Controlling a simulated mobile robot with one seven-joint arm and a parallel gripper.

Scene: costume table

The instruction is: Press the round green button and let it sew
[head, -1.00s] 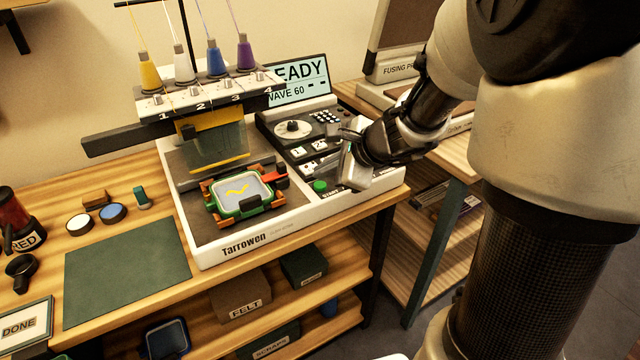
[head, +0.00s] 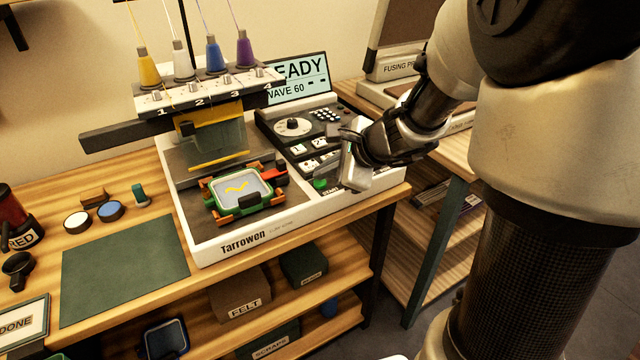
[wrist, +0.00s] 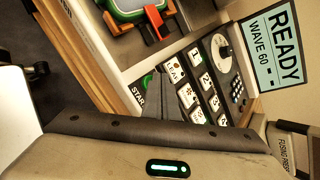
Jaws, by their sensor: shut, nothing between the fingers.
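The round green button (head: 320,184) sits above the START label at the front of the embroidery machine's control panel. It also shows partly in the wrist view (wrist: 147,80), beside my fingertips. My gripper (head: 347,184) is shut and empty, pointing down just right of the button in the head view. I cannot tell whether the fingers touch the panel. The machine's screen (head: 300,78) reads READY and WAVE 60. A green hoop (head: 240,206) with pale cloth and a yellow wavy mark is clamped under the needle head.
Keys and a dial (head: 292,127) lie behind the button. Thread cones in several colours stand on top of the machine. A green mat (head: 125,258) lies empty at the left, near a DONE sign (head: 20,322). A fusing press (head: 395,68) stands at the right.

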